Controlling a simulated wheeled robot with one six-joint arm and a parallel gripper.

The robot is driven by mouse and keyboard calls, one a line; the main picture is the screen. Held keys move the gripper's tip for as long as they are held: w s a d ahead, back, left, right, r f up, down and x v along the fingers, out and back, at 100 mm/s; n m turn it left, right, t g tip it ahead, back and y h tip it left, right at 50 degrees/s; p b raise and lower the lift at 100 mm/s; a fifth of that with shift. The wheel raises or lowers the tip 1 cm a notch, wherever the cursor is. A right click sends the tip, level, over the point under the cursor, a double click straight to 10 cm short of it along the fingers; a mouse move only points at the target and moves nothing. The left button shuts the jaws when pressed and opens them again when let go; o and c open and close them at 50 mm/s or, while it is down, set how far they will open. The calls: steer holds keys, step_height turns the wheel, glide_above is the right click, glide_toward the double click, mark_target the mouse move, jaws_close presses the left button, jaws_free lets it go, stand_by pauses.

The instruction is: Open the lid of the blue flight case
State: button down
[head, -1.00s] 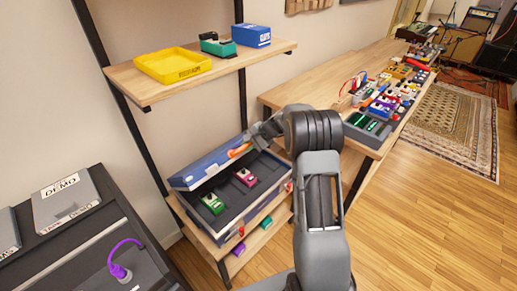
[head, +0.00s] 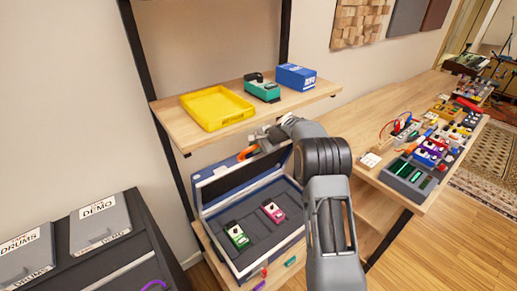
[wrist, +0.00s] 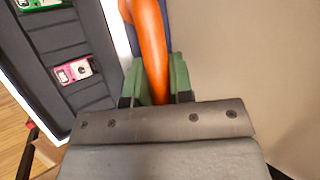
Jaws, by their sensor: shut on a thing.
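The blue flight case (head: 290,243) sits on a low wooden shelf in the head view, its lid (head: 232,181) tilted well up at the back. A green pedal (head: 236,236) and a pink pedal (head: 272,211) lie in its dark slotted tray. An orange handle (head: 247,152) is on the lid's upper edge. My gripper (head: 260,143) is at this handle. In the wrist view the green finger pads of my gripper (wrist: 153,88) are shut on the orange handle (wrist: 150,45), and the pink pedal (wrist: 75,70) shows to the left.
Directly above the case, an upper shelf (head: 170,125) holds a yellow tray (head: 216,108), a green device (head: 262,88) and a blue box (head: 296,77). A bench with several pedals (head: 408,175) stands right. A dark cabinet (head: 150,240) stands left.

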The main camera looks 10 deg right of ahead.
steer(key=shift+f, duration=0.1)
steer(key=c, duration=1)
jaws_free()
steer(key=shift+s+d+r, duration=0.2)
steer(key=shift+d+r, duration=0.15)
steer(key=shift+r, duration=0.1)
steer(key=s+d+r+b, duration=0.1)
steer(key=s+d, duration=0.1)
steer(key=d, duration=0.2)
steer(key=s+d+b, duration=0.1)
steer(key=s+d, duration=0.2)
steer(key=d, duration=0.1)
steer(key=s+d+r+b, duration=0.1)
steer(key=s+d, duration=0.2)
steer(key=d, duration=0.1)
steer(key=shift+d+r, duration=0.25)
steer(key=shift+r, duration=0.1)
